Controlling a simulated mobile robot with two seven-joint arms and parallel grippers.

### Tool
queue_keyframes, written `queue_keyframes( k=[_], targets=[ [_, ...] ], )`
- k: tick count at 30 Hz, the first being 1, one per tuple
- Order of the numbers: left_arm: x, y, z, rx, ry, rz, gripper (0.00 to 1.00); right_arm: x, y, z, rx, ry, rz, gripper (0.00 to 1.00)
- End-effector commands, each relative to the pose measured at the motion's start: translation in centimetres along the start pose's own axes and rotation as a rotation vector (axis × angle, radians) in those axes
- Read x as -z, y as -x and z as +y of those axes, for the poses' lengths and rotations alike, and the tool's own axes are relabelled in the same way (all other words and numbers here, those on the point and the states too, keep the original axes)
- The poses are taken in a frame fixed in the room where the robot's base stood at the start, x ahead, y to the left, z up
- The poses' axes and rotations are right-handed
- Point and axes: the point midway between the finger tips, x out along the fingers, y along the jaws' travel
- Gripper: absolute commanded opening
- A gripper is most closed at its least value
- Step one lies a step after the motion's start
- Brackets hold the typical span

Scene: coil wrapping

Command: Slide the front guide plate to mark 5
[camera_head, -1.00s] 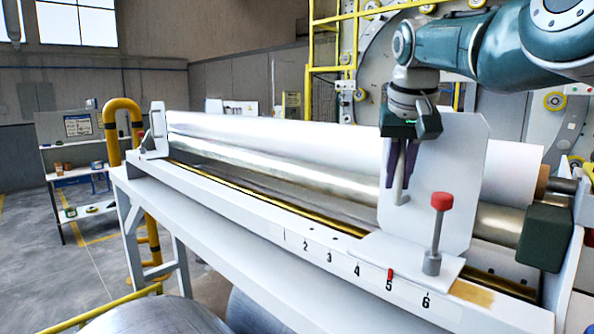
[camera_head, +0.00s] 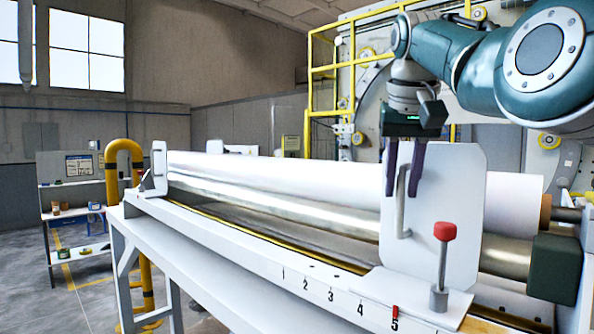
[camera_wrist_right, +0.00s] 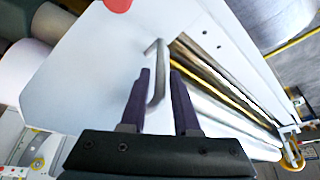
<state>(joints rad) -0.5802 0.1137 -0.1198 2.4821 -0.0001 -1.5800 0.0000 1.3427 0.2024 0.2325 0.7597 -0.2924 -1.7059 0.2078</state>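The front guide plate (camera_head: 455,190) is a white upright plate with a grey bar handle (camera_head: 401,215) on its face. It stands on a white foot with a red-knobbed lever (camera_head: 444,232) on the rail. A red pointer (camera_head: 395,312) at the foot's front edge lines up with mark 5 (camera_head: 395,325). My right gripper (camera_head: 404,203) is above the handle, its dark fingers apart and straddling the handle's upper end. In the right wrist view, the handle (camera_wrist_right: 158,80) shows between the spread fingers (camera_wrist_right: 158,72). My left gripper is not in view.
The scale rail (camera_head: 255,258) runs along the bench front, with marks 1 to 4 left of the pointer. A far guide plate (camera_head: 159,165) stands at the rail's left end. A white roll (camera_head: 300,170) and a metal roller (camera_head: 300,208) lie behind the rail.

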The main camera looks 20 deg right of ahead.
Motion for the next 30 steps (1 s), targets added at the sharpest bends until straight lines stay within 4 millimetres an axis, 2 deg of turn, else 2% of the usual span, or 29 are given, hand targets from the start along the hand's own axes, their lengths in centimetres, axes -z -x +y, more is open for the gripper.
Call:
queue_keyframes(
  k=[1,3,9,15,30],
  targets=[
    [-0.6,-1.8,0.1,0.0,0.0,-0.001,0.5,-0.2,0.4,-0.1,0.004,-0.001,0.007,0.3],
    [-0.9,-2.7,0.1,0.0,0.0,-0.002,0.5,-0.2,1.9,-0.1,0.003,-0.001,0.005,0.3],
    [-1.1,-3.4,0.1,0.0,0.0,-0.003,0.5,-0.1,4.5,0.0,0.0,-0.001,0.001,0.3],
    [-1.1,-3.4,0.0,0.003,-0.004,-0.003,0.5,-0.1,5.2,0.0,-0.001,0.0,-0.002,0.3],
    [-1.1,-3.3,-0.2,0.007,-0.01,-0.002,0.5,-0.1,5.1,0.0,-0.001,0.0,-0.002,0.3]
  ],
)
